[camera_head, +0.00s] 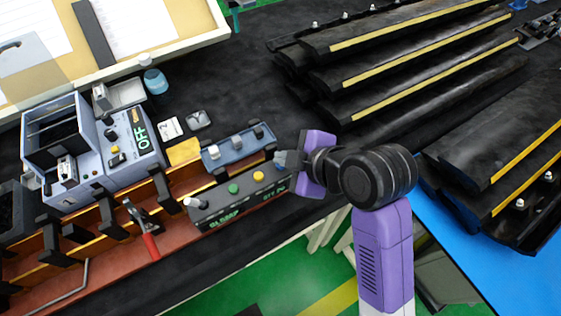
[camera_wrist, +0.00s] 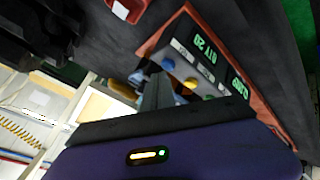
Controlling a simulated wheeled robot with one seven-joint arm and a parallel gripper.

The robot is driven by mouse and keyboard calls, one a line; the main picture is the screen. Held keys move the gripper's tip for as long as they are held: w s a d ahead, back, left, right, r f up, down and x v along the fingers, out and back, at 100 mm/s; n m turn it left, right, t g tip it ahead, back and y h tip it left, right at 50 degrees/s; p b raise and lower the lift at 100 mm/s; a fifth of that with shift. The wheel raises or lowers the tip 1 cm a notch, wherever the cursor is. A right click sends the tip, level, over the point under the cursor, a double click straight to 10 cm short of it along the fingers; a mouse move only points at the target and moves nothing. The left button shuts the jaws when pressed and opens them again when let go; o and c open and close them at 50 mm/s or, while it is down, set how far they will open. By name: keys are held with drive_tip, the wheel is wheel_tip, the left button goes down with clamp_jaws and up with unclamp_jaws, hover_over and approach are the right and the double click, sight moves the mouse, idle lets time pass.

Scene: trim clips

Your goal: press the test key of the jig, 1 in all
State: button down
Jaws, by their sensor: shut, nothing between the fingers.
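The jig is a long red-brown bed (camera_head: 105,262) with black clamps. At its right end is a dark control box (camera_head: 240,203) with green lettering that reads "CLAMP" and perhaps "QTY 20". The box carries a green button (camera_head: 233,188) and a yellow button (camera_head: 258,176). In the wrist view a blue button (camera_wrist: 168,65) sits beside the yellow one (camera_wrist: 190,83). Labels beside the buttons are too small to read, so I cannot tell which is the test key. My gripper (camera_head: 280,159) is shut and empty at the box's right end, fingertips near the blue button; contact cannot be told.
A grey-blue unit (camera_head: 95,150) showing "OFF" stands at the left. A blue tray (camera_head: 237,150) of small parts lies behind the control box. A red-handled toggle clamp (camera_head: 148,240) stands on the bed. Black trim strips (camera_head: 400,60) are stacked at the right.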

drive_tip(key=shift+f+b, duration=0.3)
drive_tip(key=shift+f, duration=0.15)
idle(0.6)
idle(0.4)
drive_tip(key=shift+r+p, duration=0.9)
wheel_tip(320, 180, up, 5)
drive_tip(key=p, duration=0.4)
drive_tip(key=shift+p, duration=0.3)
idle(0.4)
